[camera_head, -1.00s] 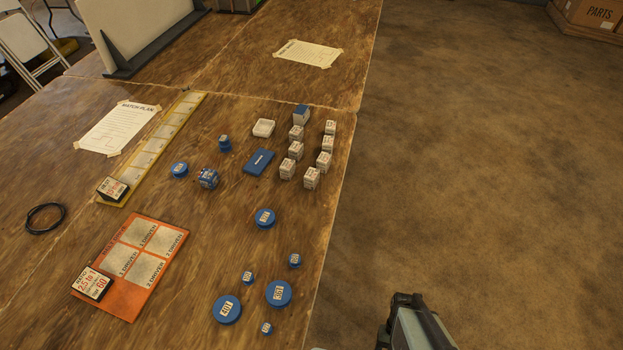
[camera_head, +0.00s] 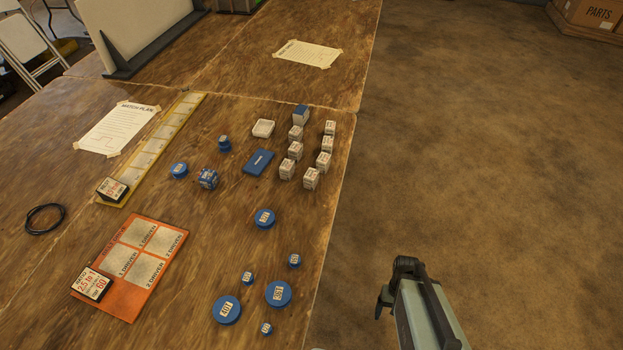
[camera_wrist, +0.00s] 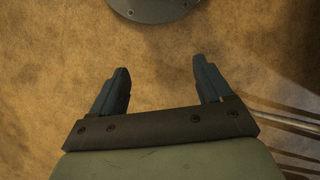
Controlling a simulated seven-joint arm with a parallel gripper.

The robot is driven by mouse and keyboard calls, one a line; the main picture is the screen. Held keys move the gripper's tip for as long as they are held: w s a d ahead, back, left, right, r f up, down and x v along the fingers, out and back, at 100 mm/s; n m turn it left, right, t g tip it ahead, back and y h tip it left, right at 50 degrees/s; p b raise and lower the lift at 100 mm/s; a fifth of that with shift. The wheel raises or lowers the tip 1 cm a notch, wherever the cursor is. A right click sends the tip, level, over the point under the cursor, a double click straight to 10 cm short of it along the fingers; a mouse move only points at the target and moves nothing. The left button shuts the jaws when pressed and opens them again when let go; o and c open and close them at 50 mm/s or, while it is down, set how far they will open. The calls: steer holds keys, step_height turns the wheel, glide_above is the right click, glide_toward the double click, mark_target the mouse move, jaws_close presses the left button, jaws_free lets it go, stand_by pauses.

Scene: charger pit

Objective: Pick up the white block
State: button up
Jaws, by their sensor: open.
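Several small white blocks with printed labels stand in two rows near the right edge of the table in the head view; one of them is the white block (camera_head: 311,179) at the near end. Others include a white block (camera_head: 287,170) beside it and a white block (camera_head: 330,128) at the far end. I cannot tell which one the task means. My gripper (camera_wrist: 160,64) shows in the wrist view, open and empty, with bare floor between its fingers. My arm (camera_head: 425,310) is off the table at the lower right, away from the blocks.
Near the blocks are a blue-topped block (camera_head: 301,115), a blue flat box (camera_head: 258,162), a white tray (camera_head: 263,128) and a patterned blue cube (camera_head: 208,178). Blue discs (camera_head: 278,293) lie nearer. An orange board (camera_head: 142,297) lies left.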

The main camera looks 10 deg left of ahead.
steer(key=w+a+r+t+y, duration=0.2)
steer(key=w+a+r, duration=0.2)
steer(key=w+r, duration=0.55)
steer(key=m+t+y, duration=0.4)
steer(key=m+y, duration=0.8)
steer(key=m, duration=0.8)
glide_toward(306, 176)
steer(key=shift+h, duration=0.3)
steer(key=x, duration=0.4)
steer(key=w+x, duration=0.1)
steer(key=x, duration=0.1)
steer(key=shift+d+f, duration=0.25)
steer(key=shift+f, duration=0.15)
steer(key=shift+w+x, duration=0.2)
steer(key=shift+x, duration=2.5)
steer(key=shift+d+f, duration=0.1)
steer(key=shift+d, duration=0.05)
steer(key=shift+c, duration=0.2)
